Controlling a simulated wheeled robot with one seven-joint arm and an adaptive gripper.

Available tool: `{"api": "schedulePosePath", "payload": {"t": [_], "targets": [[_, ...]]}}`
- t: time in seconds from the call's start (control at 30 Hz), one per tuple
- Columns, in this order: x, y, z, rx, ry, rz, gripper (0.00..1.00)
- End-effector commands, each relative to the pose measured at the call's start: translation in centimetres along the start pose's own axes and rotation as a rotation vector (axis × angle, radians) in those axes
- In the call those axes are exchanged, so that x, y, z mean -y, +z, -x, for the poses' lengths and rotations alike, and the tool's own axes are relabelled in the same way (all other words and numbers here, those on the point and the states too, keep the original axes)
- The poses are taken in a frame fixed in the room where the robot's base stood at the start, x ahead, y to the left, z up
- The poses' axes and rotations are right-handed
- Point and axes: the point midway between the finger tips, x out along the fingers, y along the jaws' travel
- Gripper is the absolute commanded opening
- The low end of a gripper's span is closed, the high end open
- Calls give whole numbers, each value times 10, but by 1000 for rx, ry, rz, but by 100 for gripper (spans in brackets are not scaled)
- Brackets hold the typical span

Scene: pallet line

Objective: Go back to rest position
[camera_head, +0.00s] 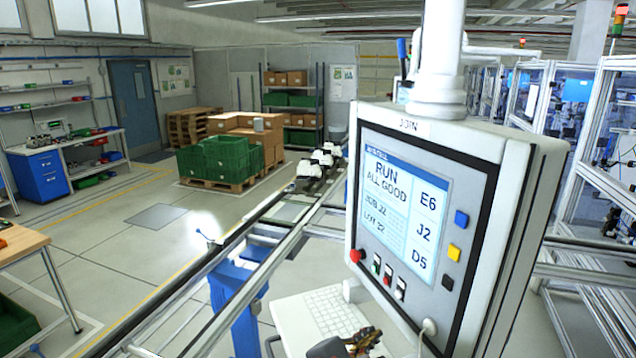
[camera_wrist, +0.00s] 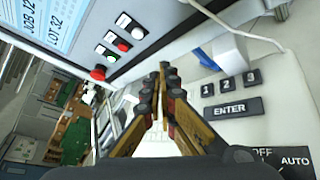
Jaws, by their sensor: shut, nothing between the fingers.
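My gripper (camera_head: 362,340) shows at the bottom edge of the head view, low in front of the control panel (camera_head: 500,190) and over the pale keyboard shelf (camera_head: 290,325). In the wrist view my gripper (camera_wrist: 164,70) has its two dark and tan fingers together at the tips, with nothing between them. The fingertips point toward the lower part of the panel. Whether they touch anything cannot be told. Most of my arm is out of view.
The panel screen (camera_head: 395,195) reads RUN, ALL GOOD. A red knob (camera_head: 357,256) and small switches sit under it. In the wrist view, an ENTER key (camera_wrist: 232,109) and number keys lie right of the fingers. A conveyor rail (camera_head: 235,250) runs left; green crates (camera_head: 215,158) stand beyond.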

Motion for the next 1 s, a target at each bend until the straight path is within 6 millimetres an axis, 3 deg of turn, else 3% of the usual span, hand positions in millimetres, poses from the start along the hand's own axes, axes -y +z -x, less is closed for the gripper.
{"api": "schedulePosePath", "payload": {"t": [0.17, 0.27, 0.4, 0.53, 0.7, 0.83, 1.0], "targets": [[61, 38, -15, 21, -199, -189, 0], [110, 61, -16, 27, -355, -361, 0], [185, 78, 1, 15, -589, -675, 0], [235, 74, 28, -19, -767, -989, 0], [265, 56, 64, -96, -922, -1382, 0], [267, 46, 82, -155, -979, -1597, 0], [263, 41, 93, -198, -1006, -1723, 0]]}}
